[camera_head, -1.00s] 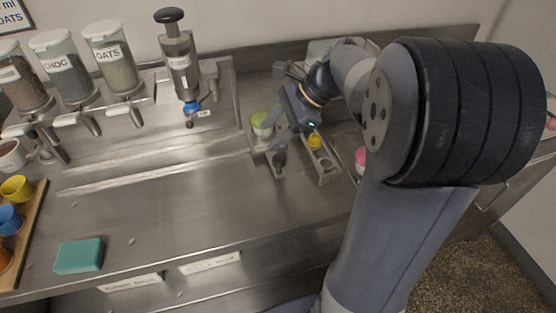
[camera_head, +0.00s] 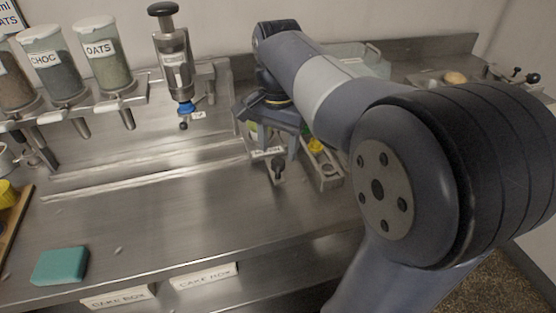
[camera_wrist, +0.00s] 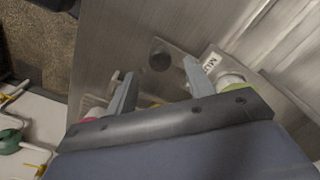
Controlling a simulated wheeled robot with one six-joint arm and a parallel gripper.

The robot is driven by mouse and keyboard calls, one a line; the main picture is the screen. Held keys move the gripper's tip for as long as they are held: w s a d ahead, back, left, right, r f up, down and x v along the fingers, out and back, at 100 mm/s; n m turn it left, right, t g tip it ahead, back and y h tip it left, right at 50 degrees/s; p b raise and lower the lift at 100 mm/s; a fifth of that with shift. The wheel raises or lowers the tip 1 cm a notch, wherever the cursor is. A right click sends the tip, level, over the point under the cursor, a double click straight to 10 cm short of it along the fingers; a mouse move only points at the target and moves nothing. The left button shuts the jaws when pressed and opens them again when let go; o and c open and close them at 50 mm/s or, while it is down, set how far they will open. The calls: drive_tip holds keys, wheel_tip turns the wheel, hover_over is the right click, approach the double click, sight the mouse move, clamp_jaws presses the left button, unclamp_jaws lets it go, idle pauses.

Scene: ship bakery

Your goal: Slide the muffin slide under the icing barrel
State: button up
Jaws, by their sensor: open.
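The muffin slide (camera_head: 276,178) is a narrow metal tray with a dark round knob at its front end, on the counter right of the barrel. Its knob end (camera_wrist: 160,60) and part of a label show in the wrist view. A green-topped muffin (camera_wrist: 234,80) sits behind, mostly hidden by my gripper. The icing barrel (camera_head: 176,62) is an upright metal cylinder with a black top knob and blue nozzle, mounted at the back left of the slide. My gripper (camera_head: 270,150) is open over the slide, fingers apart; in the wrist view (camera_wrist: 160,78) the knob appears between and beyond them. Contact cannot be told.
A second slide (camera_head: 328,182) with a yellow item lies close on the right. Label strips run along the counter's front edge. A teal sponge (camera_head: 60,265) lies front left. Dispensers (camera_head: 102,55) stand at the back left. The counter (camera_head: 170,205) below the barrel is clear.

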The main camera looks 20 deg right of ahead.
sight(278, 161)
drive_tip(key=shift+f, duration=2.05)
drive_tip(key=shift+c, duration=0.3)
clamp_jaws()
